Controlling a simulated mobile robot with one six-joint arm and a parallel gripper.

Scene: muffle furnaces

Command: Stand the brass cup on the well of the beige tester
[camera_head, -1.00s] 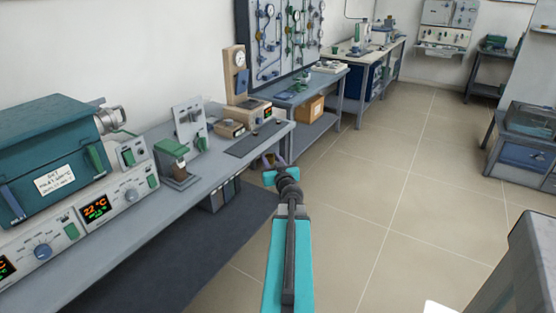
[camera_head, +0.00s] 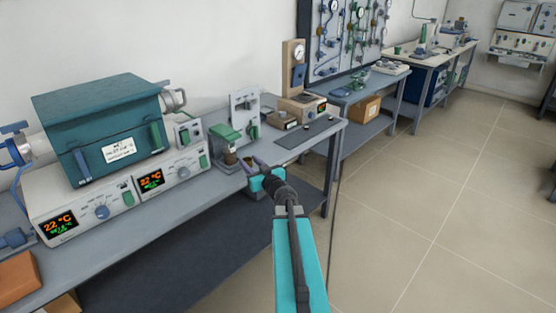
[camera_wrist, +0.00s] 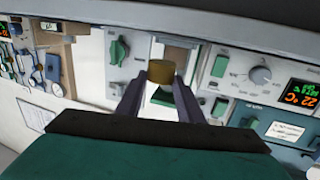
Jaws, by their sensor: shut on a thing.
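The brass cup (camera_wrist: 160,72) is a short gold cylinder, held between the fingertips of my gripper (camera_wrist: 159,88) in the wrist view. In the head view my gripper (camera_head: 250,164) is over the bench's front edge, near the green-topped device, and the cup is hardly visible. The beige tester (camera_head: 302,107) appears to be the box with a lit display and a tall dial column, farther back and right on the bench. A beige column, apparently the tester's, also shows at the left of the wrist view (camera_wrist: 68,60). I cannot make out its well clearly.
A teal furnace (camera_head: 98,125) on white controllers stands left. A dark mat (camera_head: 305,140) lies before the tester with small items on it. The floor at right is clear.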

